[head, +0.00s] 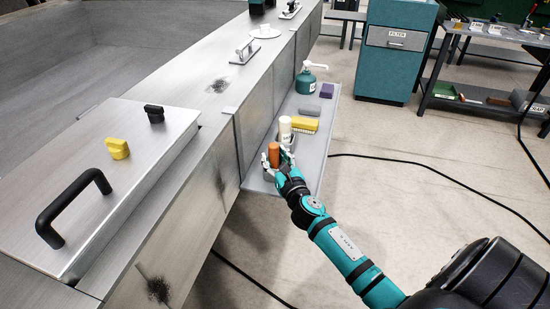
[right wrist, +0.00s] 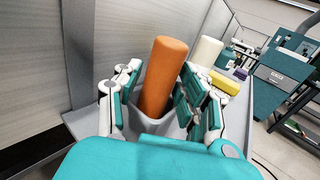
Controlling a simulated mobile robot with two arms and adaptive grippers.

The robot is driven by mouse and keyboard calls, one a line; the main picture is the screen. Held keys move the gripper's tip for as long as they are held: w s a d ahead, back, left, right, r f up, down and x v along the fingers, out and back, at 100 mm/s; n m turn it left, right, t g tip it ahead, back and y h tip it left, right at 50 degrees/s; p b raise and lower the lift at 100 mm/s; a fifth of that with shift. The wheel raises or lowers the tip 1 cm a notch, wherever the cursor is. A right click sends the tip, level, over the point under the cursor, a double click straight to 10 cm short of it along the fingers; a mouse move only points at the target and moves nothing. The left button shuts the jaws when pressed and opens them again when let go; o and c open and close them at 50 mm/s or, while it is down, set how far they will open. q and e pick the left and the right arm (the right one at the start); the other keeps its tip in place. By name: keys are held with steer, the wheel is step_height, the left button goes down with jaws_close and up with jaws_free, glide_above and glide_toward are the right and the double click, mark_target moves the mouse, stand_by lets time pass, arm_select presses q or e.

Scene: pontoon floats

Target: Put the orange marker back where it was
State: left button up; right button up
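The orange marker (head: 274,153) is a thick cylinder at the near end of the side shelf. In the right wrist view the orange marker (right wrist: 163,75) stands slightly tilted, its lower end inside a light grey cup (right wrist: 156,126). My right gripper (head: 277,160) is at the marker. In its wrist view the fingers of the right gripper (right wrist: 160,95) are spread on either side of the marker and cup, with a gap visible on the left. The right finger looks close to the marker; contact there is unclear. My left gripper is not in view.
On the grey shelf (head: 312,160) behind the marker stand a white bottle (head: 285,128), a yellow block (head: 305,124), a grey block (head: 309,111), a purple block (head: 326,90) and a green pump bottle (head: 306,82). The metal wall (head: 228,165) runs close along the shelf's left side.

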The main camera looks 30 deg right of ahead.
steer(key=shift+o, duration=0.5)
steer(key=shift+r, duration=0.15)
steer(key=v, duration=1.1)
steer(key=s+a+f+m+g+y+b, duration=0.15)
steer(key=a+f+m, duration=0.25)
steer(key=f+m, duration=0.4)
steer(key=s+a+f+m+g+y+p, duration=0.1)
steer(key=a+f+m+g+y, duration=0.1)
steer(key=a+f+m, duration=0.45)
steer(key=s+f+m+g, duration=0.2)
steer(key=s+f+m, duration=0.1)
steer(key=f, duration=0.5)
steer(key=s+f+m+g, duration=0.2)
steer(key=s+f+m, duration=0.15)
steer(key=f, duration=0.55)
steer(key=s+f+m+g, duration=0.4)
steer(key=s+f, duration=0.7)
steer(key=f, duration=0.1)
steer(key=s+f+m+g, duration=0.2)
steer(key=s+f, duration=0.3)
steer(key=s, duration=0.6)
steer(key=s+f+m+g, duration=0.3)
steer(key=s+f+m, duration=0.1)
steer(key=s, duration=0.6)
steer(key=shift+s+a+f, duration=0.35)
steer(key=shift+a+f, duration=0.05)
steer(key=shift+f, duration=0.25)
